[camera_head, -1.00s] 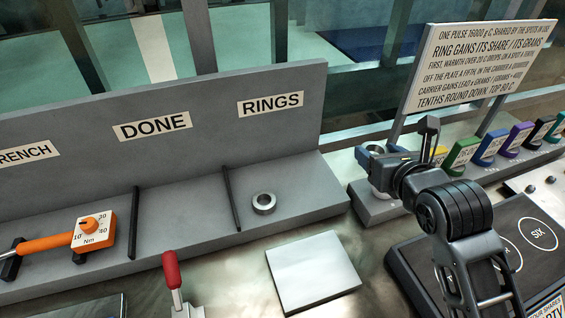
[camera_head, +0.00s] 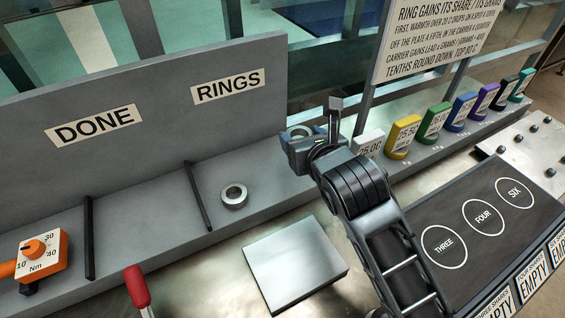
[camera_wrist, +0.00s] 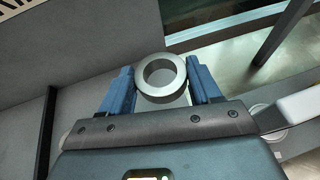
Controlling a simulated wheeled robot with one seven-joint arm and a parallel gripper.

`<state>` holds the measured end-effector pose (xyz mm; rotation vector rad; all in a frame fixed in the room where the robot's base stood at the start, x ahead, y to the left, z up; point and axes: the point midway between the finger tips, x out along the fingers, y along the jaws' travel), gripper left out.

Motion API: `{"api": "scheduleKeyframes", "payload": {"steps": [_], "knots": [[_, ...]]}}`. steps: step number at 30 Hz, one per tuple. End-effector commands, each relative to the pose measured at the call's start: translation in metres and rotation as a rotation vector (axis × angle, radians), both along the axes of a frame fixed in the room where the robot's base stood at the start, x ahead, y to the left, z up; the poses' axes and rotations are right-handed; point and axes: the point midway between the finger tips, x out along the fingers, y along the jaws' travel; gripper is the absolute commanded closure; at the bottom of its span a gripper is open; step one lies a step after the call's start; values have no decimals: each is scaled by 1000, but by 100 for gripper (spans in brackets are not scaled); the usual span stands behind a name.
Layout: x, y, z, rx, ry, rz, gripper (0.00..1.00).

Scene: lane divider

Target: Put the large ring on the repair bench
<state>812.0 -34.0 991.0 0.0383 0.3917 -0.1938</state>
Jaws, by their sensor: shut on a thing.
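My gripper (camera_head: 303,140) is shut on a grey metal ring (camera_head: 299,131), held up near the right end of the grey shelf. In the wrist view the held ring (camera_wrist: 160,76) sits between the two blue fingers (camera_wrist: 160,92), its hole facing the camera. A second grey ring (camera_head: 234,196) lies flat on the shelf below the RINGS label (camera_head: 228,86). I cannot tell for sure which ring is larger. No surface in view is labelled as the repair bench. A bare pale square plate (camera_head: 295,262) lies in front of the shelf.
The shelf (camera_head: 150,215) has black dividers and a DONE label (camera_head: 93,126). An orange torque wrench (camera_head: 36,255) lies at left, near a red handle (camera_head: 137,286). Coloured tags (camera_head: 433,122) line the right back. A dark plate with circles (camera_head: 443,247) and a studded plate (camera_head: 530,142) are at right.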

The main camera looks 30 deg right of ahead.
Motion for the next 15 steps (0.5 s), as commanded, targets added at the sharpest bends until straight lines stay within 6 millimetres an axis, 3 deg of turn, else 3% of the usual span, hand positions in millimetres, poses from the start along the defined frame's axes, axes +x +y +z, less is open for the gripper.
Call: {"api": "scheduleKeyframes", "payload": {"steps": [7,11,15], "knots": [[12,33,-21,0,0,2,78],[14,38,-26,-1,-1,1,78],[13,37,-45,-3,2,1,78]]}}
